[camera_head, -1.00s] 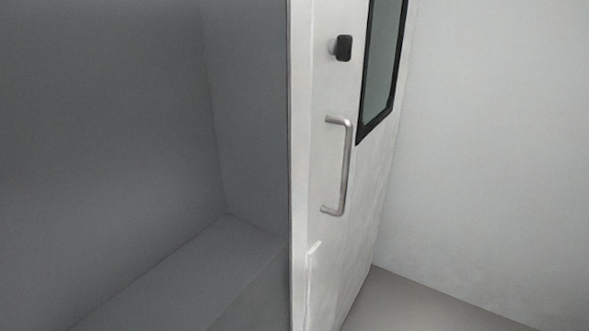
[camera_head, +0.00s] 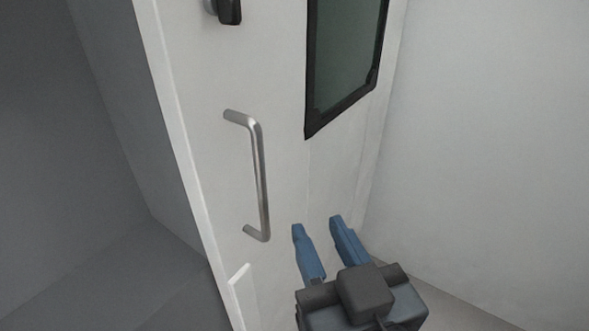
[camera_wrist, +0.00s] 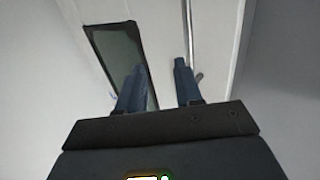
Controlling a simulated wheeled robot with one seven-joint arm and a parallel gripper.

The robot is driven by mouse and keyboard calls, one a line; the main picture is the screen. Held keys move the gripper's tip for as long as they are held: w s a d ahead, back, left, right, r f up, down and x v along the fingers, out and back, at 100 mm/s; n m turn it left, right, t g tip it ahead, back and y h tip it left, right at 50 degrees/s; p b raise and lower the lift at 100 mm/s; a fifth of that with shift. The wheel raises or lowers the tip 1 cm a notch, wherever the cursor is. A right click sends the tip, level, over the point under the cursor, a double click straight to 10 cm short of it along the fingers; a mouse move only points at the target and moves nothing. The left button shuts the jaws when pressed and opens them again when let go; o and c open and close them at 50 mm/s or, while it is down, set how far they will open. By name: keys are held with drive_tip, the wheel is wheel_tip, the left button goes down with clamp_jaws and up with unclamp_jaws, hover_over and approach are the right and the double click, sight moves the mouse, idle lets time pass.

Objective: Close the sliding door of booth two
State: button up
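The white door (camera_head: 200,75) stands in the middle of the head view, with the dark interior of a booth to its left. A vertical silver bar handle (camera_head: 262,185) is fixed on its face. My gripper (camera_head: 316,222) has blue fingers spread apart with nothing between them. It is to the right of the handle's lower end, apart from it. In the wrist view, my gripper (camera_wrist: 158,65) shows open before the door; a thin silver bar (camera_wrist: 188,25), likely the handle, runs by the right fingertip. No booth number is visible.
A black-framed window (camera_head: 345,60) is set in the door. A black knob or latch (camera_head: 229,11) sits above the handle. A pale wall (camera_head: 490,130) closes off the right side. The grey booth interior (camera_head: 60,140) looks empty.

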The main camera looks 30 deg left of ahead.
drive_tip(key=n+g+y, duration=0.1)
drive_tip(key=y, duration=0.1)
approach(261, 169)
drive_tip(key=x, duration=0.3)
drive_tip(key=shift+p+x, duration=0.65)
drive_tip(key=shift+x, duration=3.2)
drive_tip(key=shift+c, duration=0.4)
clamp_jaws()
